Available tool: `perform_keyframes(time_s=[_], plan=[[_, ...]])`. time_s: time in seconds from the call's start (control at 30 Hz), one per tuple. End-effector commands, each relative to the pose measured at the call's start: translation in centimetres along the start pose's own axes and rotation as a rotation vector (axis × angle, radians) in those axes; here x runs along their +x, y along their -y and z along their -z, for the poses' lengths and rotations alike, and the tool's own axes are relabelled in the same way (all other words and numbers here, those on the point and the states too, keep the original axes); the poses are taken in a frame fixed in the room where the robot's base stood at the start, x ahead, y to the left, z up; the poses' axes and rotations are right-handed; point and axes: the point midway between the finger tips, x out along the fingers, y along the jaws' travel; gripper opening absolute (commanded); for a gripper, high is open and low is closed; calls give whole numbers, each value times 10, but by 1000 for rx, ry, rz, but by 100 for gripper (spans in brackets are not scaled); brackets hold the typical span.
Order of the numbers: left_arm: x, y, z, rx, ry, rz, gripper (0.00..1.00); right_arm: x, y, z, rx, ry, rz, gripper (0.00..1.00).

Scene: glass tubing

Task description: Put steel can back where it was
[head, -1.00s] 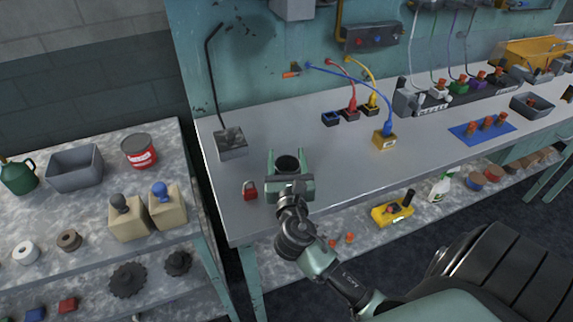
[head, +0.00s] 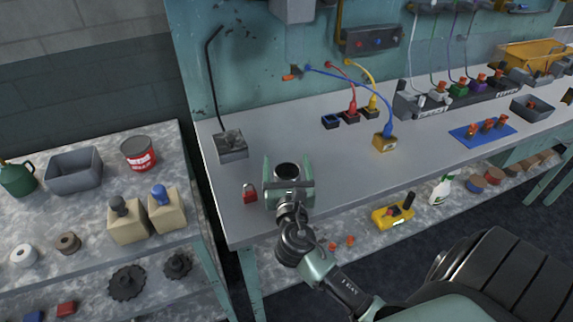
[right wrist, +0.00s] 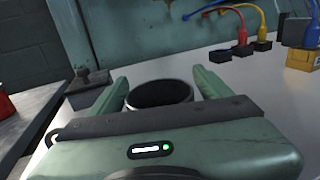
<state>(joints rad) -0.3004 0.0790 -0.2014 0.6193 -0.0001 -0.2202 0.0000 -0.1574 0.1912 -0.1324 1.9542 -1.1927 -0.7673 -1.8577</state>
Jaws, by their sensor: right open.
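The steel can (head: 287,171) is a dark, open-topped cylinder at the near left part of the workbench, upright as far as I can see. In the right wrist view the can (right wrist: 160,93) shows its round rim and dark inside, between the two fingers. My right gripper (head: 288,172) is open, with one green finger on each side of the can. In the right wrist view its fingers (right wrist: 160,90) stand apart, with a gap visible beside the can. The can's lower part is hidden behind the gripper body. My left gripper is not in view.
A red padlock (head: 250,193) stands just left of the gripper. A grey block with a bent rod (head: 232,146) is behind it. Coloured cables plug into small blocks such as the yellow one (head: 384,142). The bench top (head: 335,160) right of the gripper is clear.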

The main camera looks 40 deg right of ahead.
Motion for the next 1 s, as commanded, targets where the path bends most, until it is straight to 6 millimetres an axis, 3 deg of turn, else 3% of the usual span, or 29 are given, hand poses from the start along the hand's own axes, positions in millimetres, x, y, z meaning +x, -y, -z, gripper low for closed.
perform_keyframes(time_s=[0.5, 0.7, 1.0], plan=[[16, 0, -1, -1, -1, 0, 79, -99, 0, 4, 2, -4, -1, 79], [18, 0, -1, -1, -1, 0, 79, -117, 0, 1, 2, -1, 0, 79], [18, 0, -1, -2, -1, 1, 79, -119, 0, 0, 2, 0, 0, 79]])
